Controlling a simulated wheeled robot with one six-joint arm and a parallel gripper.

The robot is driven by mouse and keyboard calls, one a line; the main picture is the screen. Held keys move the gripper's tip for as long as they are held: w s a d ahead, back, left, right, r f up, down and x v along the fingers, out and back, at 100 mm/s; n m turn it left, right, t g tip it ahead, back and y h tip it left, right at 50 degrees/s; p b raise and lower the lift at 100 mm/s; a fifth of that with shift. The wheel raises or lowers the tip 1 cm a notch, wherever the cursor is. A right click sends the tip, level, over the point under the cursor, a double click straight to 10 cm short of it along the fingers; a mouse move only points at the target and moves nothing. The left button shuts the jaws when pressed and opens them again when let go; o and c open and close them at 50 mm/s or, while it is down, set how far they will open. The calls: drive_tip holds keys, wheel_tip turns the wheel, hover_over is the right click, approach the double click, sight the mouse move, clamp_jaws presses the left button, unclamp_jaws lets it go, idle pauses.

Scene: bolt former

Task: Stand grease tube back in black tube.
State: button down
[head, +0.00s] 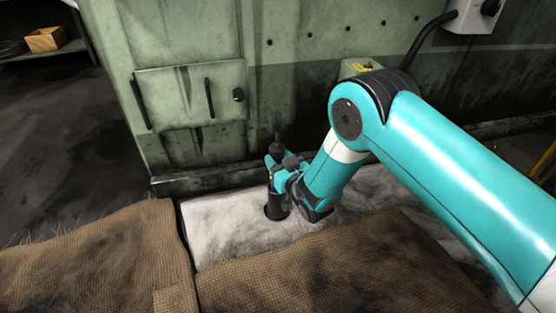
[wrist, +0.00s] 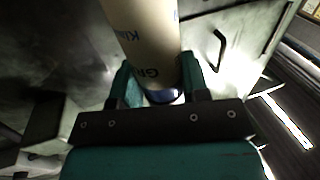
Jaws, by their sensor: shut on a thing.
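The grease tube (wrist: 143,32) is cream with blue lettering and sits between the two teal fingers in the wrist view. My gripper (wrist: 158,78) is shut on it; the gripper also shows in the head view (head: 275,166), low over the pale sheet. The black tube (head: 277,207) stands upright on the sheet directly under my gripper. A dark, narrow tip shows above the fingers in the head view. My gripper hides most of the grease tube there, so I cannot tell how far it is inside the black tube.
The black tube stands on a pale, stained sheet (head: 218,222). Brown sacking (head: 100,255) lies to the left and in front. The green machine wall (head: 190,110) rises close behind, with a small panel and handles. A wooden box (head: 45,40) is far left.

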drive_tip(key=shift+f+b, duration=1.55)
drive_tip(key=shift+f, duration=0.05)
drive_tip(key=c, duration=0.5)
unclamp_jaws()
drive_tip(key=shift+s+f+b, duration=0.1)
drive_tip(key=shift+b, duration=0.2)
